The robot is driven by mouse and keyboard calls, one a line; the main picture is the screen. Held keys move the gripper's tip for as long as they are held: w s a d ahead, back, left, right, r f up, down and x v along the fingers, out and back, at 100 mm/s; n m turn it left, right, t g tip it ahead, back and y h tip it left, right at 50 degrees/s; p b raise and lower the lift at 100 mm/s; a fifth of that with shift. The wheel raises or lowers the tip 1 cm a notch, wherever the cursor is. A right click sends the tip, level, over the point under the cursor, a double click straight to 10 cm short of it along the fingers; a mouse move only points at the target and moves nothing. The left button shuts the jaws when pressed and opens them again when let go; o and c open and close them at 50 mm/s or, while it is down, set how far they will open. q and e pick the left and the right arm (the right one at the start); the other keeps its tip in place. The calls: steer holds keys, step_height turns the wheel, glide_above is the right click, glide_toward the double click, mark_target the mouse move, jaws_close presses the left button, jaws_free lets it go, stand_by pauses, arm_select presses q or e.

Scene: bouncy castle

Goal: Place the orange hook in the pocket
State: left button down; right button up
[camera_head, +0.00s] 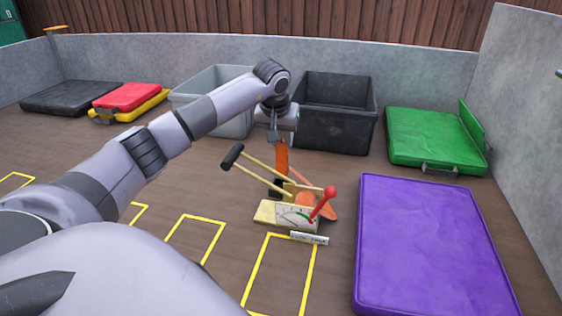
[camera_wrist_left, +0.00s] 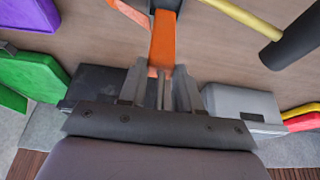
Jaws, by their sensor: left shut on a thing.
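My left gripper (camera_head: 280,140) points down above the lever device and is shut on the upper part of the orange hook (camera_head: 282,160). In the left wrist view the orange hook (camera_wrist_left: 162,45) shows as a flat orange bar running away from between the fingers (camera_wrist_left: 160,88). Its lower end is hidden behind the device's yellow bars (camera_head: 262,176). Another orange curved piece (camera_head: 322,207) lies low beside the red lever; I cannot tell whether it belongs to the hook. I cannot make out the pocket for certain. My right gripper is not in view.
A black bin (camera_head: 340,128) and a grey bin (camera_head: 232,126) stand behind. Yellow-outlined floor is clear in front.

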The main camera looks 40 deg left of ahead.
mark_target(281, 154)
arm_select(q)
step_height(281, 154, down, 5)
steer(key=shift+r+b, duration=0.1)
steer(key=shift+b, duration=0.65)
steer(key=shift+f, duration=0.2)
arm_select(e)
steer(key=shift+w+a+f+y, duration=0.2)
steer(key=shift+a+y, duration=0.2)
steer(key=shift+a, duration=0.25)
arm_select(q)
steer(key=shift+f, duration=0.15)
steer(key=c, duration=0.8)
jaws_free()
